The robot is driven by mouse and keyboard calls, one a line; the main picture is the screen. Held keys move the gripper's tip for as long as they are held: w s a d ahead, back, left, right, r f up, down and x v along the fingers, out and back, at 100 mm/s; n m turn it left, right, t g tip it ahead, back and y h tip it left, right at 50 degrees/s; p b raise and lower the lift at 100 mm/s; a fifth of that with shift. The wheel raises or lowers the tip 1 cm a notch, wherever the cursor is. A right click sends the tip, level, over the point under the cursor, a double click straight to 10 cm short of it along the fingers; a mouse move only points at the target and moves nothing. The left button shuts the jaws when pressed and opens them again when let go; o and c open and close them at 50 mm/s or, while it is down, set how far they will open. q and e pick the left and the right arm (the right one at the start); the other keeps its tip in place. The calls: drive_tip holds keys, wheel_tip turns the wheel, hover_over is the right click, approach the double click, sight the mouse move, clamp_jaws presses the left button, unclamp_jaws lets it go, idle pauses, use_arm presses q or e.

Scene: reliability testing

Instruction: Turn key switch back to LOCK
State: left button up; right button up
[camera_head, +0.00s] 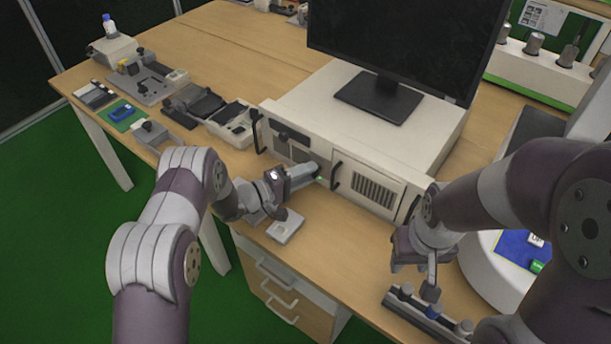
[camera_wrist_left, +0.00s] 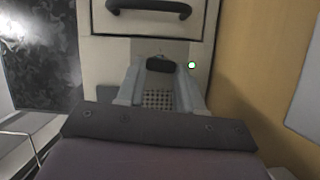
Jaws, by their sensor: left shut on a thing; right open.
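My left gripper (camera_head: 312,172) reaches the front face of the white instrument box (camera_head: 440,125) under the monitor. In the left wrist view my left gripper (camera_wrist_left: 160,85) has its two pale fingers close on either side of a dark key knob (camera_wrist_left: 160,64), shut on it. The gripper hides the key switch in the head view. The switch's LOCK marking is too small or hidden to read. A green light (camera_wrist_left: 191,65) glows beside the knob. My right gripper (camera_head: 431,285) points down, open, over a dark rack (camera_head: 400,297) at the table's front edge.
The monitor (camera_head: 385,95) stands on the box. Black handles (camera_head: 336,176) stick out from its front. A small grey-white block (camera_head: 286,228) lies below my left gripper. Several fixtures (camera_head: 145,80) fill the table's left side. A white round-edged unit (camera_head: 485,262) stands at right.

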use_arm(q)
drive_tip(key=shift+f+n, duration=0.2)
drive_tip(key=shift+n, duration=0.3)
idle(0.3)
drive_tip(key=o, duration=1)
drive_tip(key=shift+o, duration=0.2)
drive_tip(key=b+v, duration=0.1)
drive_tip(key=v, duration=1.1)
drive_tip(key=shift+s+a+f, duration=0.15)
drive_tip(key=shift+a, duration=0.2)
